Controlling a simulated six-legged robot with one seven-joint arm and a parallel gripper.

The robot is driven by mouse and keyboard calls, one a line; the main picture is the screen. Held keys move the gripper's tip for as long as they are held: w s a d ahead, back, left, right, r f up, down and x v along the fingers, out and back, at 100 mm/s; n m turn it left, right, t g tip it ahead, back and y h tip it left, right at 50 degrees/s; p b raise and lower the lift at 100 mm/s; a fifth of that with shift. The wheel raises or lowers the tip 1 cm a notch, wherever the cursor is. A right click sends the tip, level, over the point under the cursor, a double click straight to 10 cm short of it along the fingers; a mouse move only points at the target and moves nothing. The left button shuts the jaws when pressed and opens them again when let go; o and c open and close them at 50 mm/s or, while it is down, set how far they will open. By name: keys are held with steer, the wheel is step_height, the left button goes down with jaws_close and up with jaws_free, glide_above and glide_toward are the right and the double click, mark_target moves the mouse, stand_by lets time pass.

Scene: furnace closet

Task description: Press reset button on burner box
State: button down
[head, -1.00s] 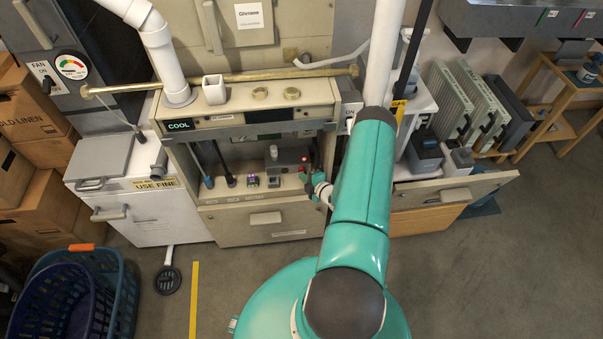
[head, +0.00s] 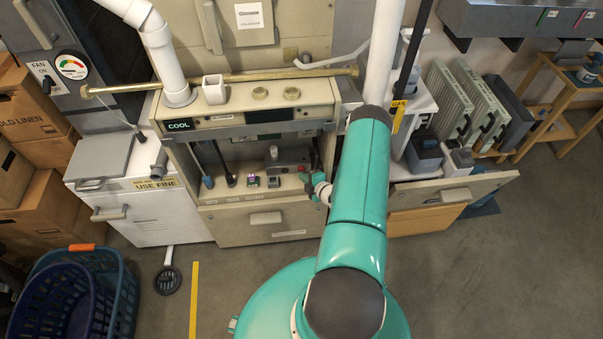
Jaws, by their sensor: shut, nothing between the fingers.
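The burner box, a small grey box (head: 284,168) with a grey knob on top, sits in the open bay of the beige furnace cabinet. A small red spot, which looks like the reset button (head: 301,169), shows at the box's right end beside my gripper. My gripper (head: 306,176) is shut and empty, with its dark fingers at the right side of the bay, close to that red spot. I cannot tell whether the fingers touch it. My teal arm comes in from the lower right and covers the bay's right edge.
A brass pipe (head: 225,78) lies across the cabinet top, by a white cup (head: 214,90). Small coloured parts (head: 253,181) and dark upright rods (head: 222,165) stand left of the box. An open drawer (head: 455,190) juts out at right. The floor in front is mostly clear.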

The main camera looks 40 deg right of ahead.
steer(key=s+a, duration=0.3)
steer(key=s, duration=0.2)
steer(key=shift+a, duration=0.2)
stand_by(0.5)
stand_by(0.7)
